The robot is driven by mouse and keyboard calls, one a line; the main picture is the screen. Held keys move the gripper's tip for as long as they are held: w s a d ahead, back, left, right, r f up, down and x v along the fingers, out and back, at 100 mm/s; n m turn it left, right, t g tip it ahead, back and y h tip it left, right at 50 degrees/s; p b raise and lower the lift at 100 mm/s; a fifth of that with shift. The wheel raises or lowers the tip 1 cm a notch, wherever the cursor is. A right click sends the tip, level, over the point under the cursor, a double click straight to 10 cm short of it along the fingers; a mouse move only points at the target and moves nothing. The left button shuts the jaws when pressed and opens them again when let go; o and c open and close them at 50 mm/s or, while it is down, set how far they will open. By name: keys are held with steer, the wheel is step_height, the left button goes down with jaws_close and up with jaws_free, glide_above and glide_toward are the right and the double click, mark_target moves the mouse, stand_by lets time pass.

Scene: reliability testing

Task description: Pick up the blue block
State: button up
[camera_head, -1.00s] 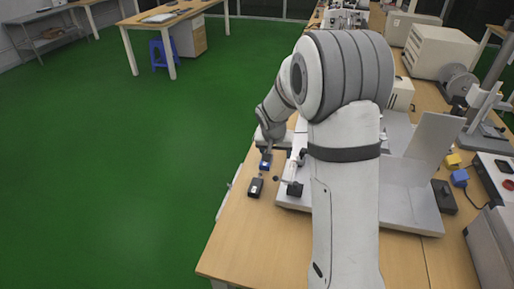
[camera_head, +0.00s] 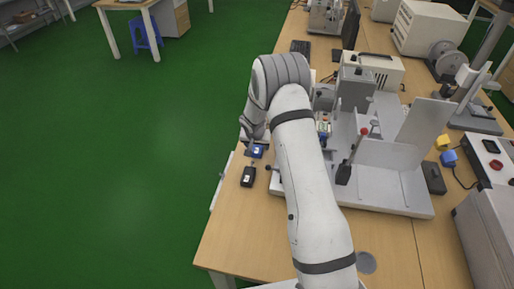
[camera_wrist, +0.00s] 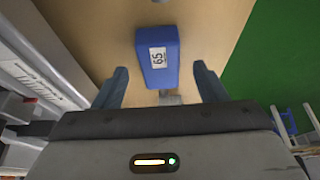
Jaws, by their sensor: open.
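The blue block (camera_wrist: 158,58) lies on the wooden table and carries a white label marked 65. In the wrist view it sits ahead of my gripper (camera_wrist: 160,82), roughly centred between two spread blue-grey fingers. The fingers are open, with nothing held between them. In the head view the blue block (camera_head: 257,152) is near the table's left edge, partly hidden by my gripper (camera_head: 250,141) just above it. I cannot tell whether the fingers touch the block.
A small black block (camera_head: 248,177) lies just nearer on the table (camera_head: 235,225). A grey metal fixture (camera_head: 390,185) with a red-knobbed lever stands to the right. A yellow block (camera_head: 443,142) and another blue item (camera_head: 449,158) are farther right. Green floor (camera_head: 120,190) is open at left.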

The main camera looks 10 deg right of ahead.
steer(key=shift+x, duration=1)
steer(key=shift+c, duration=0.5)
steer(key=c, duration=1)
steer(key=shift+r, duration=0.1)
